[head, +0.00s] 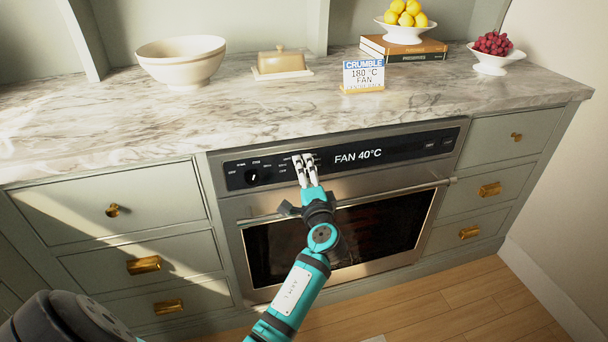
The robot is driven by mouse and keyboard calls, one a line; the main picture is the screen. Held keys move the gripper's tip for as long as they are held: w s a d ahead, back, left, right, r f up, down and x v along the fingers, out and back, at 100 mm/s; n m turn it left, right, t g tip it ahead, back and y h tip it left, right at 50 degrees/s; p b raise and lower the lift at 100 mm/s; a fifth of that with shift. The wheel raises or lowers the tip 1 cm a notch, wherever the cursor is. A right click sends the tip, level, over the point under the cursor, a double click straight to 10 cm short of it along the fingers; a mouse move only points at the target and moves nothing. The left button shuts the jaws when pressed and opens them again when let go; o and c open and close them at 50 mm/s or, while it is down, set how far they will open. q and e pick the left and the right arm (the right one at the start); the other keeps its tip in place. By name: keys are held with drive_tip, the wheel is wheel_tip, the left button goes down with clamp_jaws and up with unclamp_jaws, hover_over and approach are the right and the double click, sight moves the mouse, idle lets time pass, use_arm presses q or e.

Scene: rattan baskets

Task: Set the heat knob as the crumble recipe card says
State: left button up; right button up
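The recipe card (364,74) stands on the worktop in a gold holder and reads "CRUMBLE 180 °C FAN"; a lower line is too small to read. The oven display (358,155) reads "FAN 40°C". My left gripper (304,160) is at the control panel, left of the display, its white fingertips close together over the place where printed marks ring a dial. The heat knob itself is hidden behind the fingers, so I cannot tell whether they are closed on it. Another black knob (251,177) with a white pointer is to the left, apart from the gripper. My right gripper is out of view.
The oven door handle (400,190) runs below the panel, with my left arm in front of it. A cream bowl (181,60), a butter dish (281,62), books (404,49) with a lemon bowl (403,34), and a grape dish (494,62) stand on the marble worktop.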

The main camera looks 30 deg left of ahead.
use_arm(q)
drive_tip(key=shift+s, duration=0.1)
drive_tip(key=v, duration=1.2)
